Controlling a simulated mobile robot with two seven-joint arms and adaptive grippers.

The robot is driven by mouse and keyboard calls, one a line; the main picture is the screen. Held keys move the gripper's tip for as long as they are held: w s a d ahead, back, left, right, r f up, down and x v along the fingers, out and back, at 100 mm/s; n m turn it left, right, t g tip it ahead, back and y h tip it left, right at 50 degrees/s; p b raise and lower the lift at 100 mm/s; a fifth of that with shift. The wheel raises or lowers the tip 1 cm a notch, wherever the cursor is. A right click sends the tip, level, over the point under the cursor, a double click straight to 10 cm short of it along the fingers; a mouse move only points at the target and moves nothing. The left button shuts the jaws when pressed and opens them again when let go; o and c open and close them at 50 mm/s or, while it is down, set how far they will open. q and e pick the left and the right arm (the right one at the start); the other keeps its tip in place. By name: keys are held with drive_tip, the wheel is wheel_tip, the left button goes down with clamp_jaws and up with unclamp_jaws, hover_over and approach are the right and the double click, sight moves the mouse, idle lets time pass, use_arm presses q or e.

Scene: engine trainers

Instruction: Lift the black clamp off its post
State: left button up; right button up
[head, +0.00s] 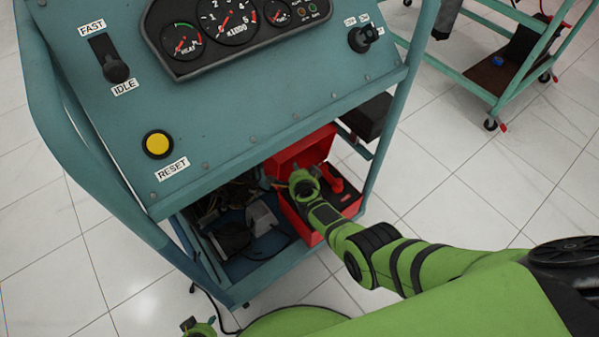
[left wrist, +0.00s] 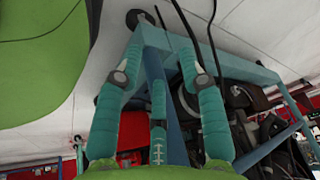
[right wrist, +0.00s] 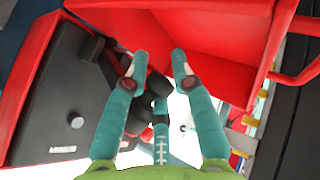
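A black clamp (right wrist: 158,86) shows in the right wrist view between and behind my right fingers, beside the dark battery top (right wrist: 60,98). The fingers partly cover it, and its post is hidden. My right gripper (right wrist: 160,58) is open, its fingertips apart; contact with the clamp cannot be judged. In the head view my right wrist reaches into the red battery box (head: 303,150) on the lower shelf and hides the clamp. My left gripper (head: 198,328) is at the bottom edge of the head view. In the left wrist view it is open and empty (left wrist: 160,58).
The teal trainer cart (head: 270,95) has its control panel above the shelf. A raised red lid (right wrist: 190,25) stands close to my right fingers. Dark cables and parts (head: 235,235) lie left of the box. Another cart (head: 500,75) stands at the upper right. Tiled floor is clear between.

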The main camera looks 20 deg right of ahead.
drive_tip(key=shift+w+a+r, duration=0.15)
drive_tip(key=shift+w+a, duration=0.15)
drive_tip(key=shift+w, duration=0.15)
use_arm(q)
drive_tip(key=shift+s+f, duration=0.2)
drive_tip(key=shift+s, duration=0.1)
use_arm(e)
drive_tip(key=shift+s+d, duration=0.1)
drive_tip(key=shift+s, duration=0.05)
